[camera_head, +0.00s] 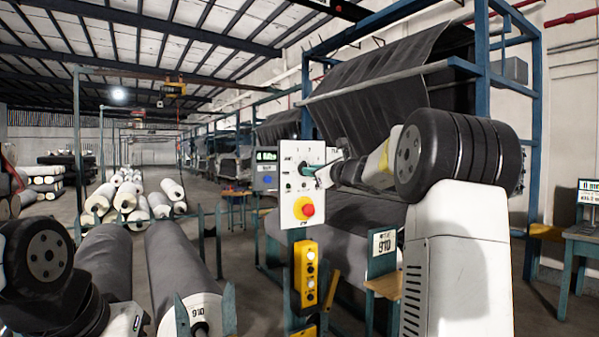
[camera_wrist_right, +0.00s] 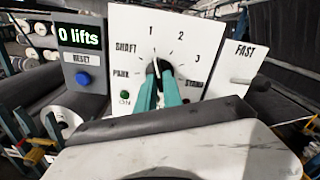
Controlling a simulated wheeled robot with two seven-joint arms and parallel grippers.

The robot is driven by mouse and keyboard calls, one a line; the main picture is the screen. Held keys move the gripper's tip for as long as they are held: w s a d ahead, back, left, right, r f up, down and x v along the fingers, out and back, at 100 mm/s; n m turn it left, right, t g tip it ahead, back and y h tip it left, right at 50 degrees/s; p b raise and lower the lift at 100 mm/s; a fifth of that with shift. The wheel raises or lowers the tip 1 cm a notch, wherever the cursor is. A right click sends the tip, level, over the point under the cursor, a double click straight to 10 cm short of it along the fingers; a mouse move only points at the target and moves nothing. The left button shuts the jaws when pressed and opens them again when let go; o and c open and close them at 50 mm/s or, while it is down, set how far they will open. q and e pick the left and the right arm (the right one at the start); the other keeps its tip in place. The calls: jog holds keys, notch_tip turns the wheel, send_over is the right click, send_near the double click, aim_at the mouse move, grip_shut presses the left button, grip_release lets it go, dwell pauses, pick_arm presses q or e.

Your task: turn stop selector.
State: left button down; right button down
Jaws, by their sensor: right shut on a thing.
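The stop selector is a dark knob (camera_wrist_right: 158,67) on a white panel (camera_wrist_right: 128,22), with marks 1, 2, 3, PARK and a partly covered word at right around it. My right gripper (camera_wrist_right: 158,74) has its teal fingers shut on the knob, one on each side. A thin pale line above the knob points up, roughly towards the 1; its exact setting is hard to read. In the head view, the panel (camera_head: 290,180) stands on a post and my right gripper (camera_head: 316,173) reaches it from the right. My left gripper is out of view; only part of my left arm shows.
A red stop button (camera_head: 307,210) on yellow sits low on the panel. A grey counter box (camera_wrist_right: 80,65) reads 0 lifts, with a blue reset button. A FAST lever (camera_wrist_right: 240,81) is at right. A yellow button box (camera_head: 305,275) hangs below. Grey rolls (camera_head: 180,265) lie at left.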

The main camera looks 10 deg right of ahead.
jog(key=shift+f+m, duration=0.1)
jog(key=shift+m, duration=3.9)
jog(key=c, duration=1.5)
grip_release()
jog(key=shift+s, duration=0.15)
jog(key=v, duration=0.7)
jog(key=shift+s+d, duration=0.1)
jog(key=shift+s, duration=0.15)
